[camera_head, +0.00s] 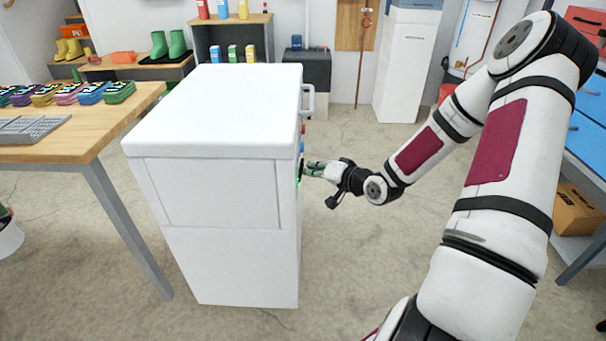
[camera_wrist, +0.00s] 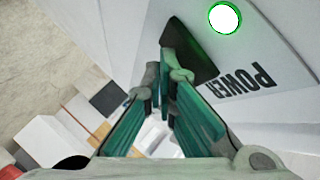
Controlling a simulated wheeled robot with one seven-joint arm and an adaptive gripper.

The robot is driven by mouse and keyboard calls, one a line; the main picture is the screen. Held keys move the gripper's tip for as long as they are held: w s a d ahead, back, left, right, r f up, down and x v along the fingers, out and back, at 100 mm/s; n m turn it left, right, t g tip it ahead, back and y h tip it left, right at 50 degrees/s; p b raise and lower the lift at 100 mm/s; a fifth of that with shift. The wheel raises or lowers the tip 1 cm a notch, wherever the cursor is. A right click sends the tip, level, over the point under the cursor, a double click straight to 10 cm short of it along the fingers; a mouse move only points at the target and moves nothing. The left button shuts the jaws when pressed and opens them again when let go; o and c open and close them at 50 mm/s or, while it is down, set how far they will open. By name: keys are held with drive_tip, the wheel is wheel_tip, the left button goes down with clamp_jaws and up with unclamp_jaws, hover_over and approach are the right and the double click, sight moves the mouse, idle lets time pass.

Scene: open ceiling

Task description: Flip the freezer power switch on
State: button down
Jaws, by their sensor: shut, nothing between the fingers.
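The white chest freezer (camera_head: 215,110) stands in the middle of the head view with its lid shut. My gripper (camera_head: 312,170) is at its right side, and a small green glow shows beside the fingers. In the wrist view my gripper (camera_wrist: 172,65) has its green fingers shut and empty. The tips are at a dark switch (camera_wrist: 198,52) on the panel and partly cover it. I cannot tell whether they touch it. The POWER label (camera_wrist: 240,80) is beside the switch. A round lamp (camera_wrist: 224,18) above the label is bright white with a glowing green rim.
A wooden table (camera_head: 140,103) with several coloured packs stands left of the freezer. A handle (camera_head: 308,98) juts from the freezer's right side. A blue-drawered bench (camera_head: 588,120) is at the far right. The floor right of the freezer is clear beneath my arm.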

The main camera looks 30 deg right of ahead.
drive_tip(key=shift+s+d+r+p, duration=0.1)
drive_tip(key=shift+s+d+p, duration=0.35)
drive_tip(key=shift+d+p, duration=0.2)
drive_tip(key=s+d+p, duration=0.1)
drive_tip(key=d+p, duration=0.1)
drive_tip(key=s+d+r+p, duration=0.1)
drive_tip(key=d, duration=0.1)
drive_tip(key=shift+s, duration=0.35)
idle(0.7)
